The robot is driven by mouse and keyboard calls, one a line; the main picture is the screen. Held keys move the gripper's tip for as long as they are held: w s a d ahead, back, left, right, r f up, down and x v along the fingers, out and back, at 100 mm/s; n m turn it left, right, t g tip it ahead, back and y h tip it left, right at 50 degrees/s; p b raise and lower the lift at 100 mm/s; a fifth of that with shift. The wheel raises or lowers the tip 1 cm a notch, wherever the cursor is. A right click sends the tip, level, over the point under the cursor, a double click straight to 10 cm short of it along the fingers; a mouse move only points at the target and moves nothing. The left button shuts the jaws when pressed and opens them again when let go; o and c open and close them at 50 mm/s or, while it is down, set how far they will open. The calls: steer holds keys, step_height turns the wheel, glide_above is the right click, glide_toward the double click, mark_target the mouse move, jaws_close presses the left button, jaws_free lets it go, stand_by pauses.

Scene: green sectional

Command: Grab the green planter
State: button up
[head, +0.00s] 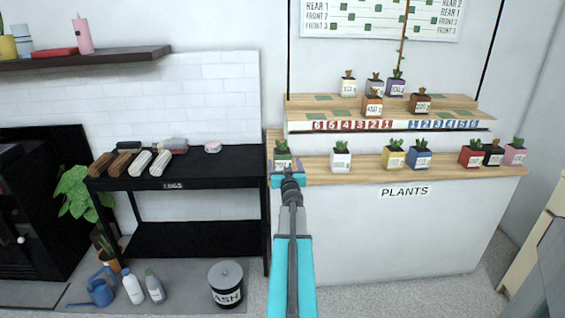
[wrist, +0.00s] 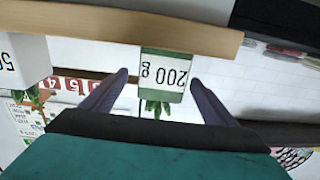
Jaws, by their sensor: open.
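The green planter (head: 283,160) with a small plant stands at the left end of the lower wooden shelf. In the wrist view, which is upside down, the green planter (wrist: 165,70) shows a white "200 g" label and its plant hangs toward the bottom. My gripper (head: 285,173) is in front of the planter and partly hides its lower part in the head view. In the wrist view my gripper (wrist: 158,80) is open, with one finger on each side of the planter and a visible gap to both. Depth between fingertips and planter is hard to tell.
A white planter (head: 340,161) stands to the right on the lower wooden shelf (head: 310,172), with yellow and blue ones farther along. More planters stand on the upper tier (head: 450,102). A black table (head: 215,168) with several blocks is close on the left.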

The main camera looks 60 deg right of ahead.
mark_target(283, 151)
steer(key=shift+b+x, duration=0.35)
steer(key=shift+x, duration=2.1)
steer(key=shift+w+a+f, duration=0.1)
steer(key=shift+w, duration=0.05)
steer(key=c, duration=1.2)
steer(key=shift+c, duration=0.2)
steer(key=shift+r+p, duration=1.3)
steer(key=shift+r, duration=0.6)
steer(key=s+a+r+p, duration=0.1)
steer(key=s+a+p, duration=0.3)
steer(key=s, duration=1.1)
steer(key=shift+a, duration=0.8)
steer(key=shift+r, duration=0.1)
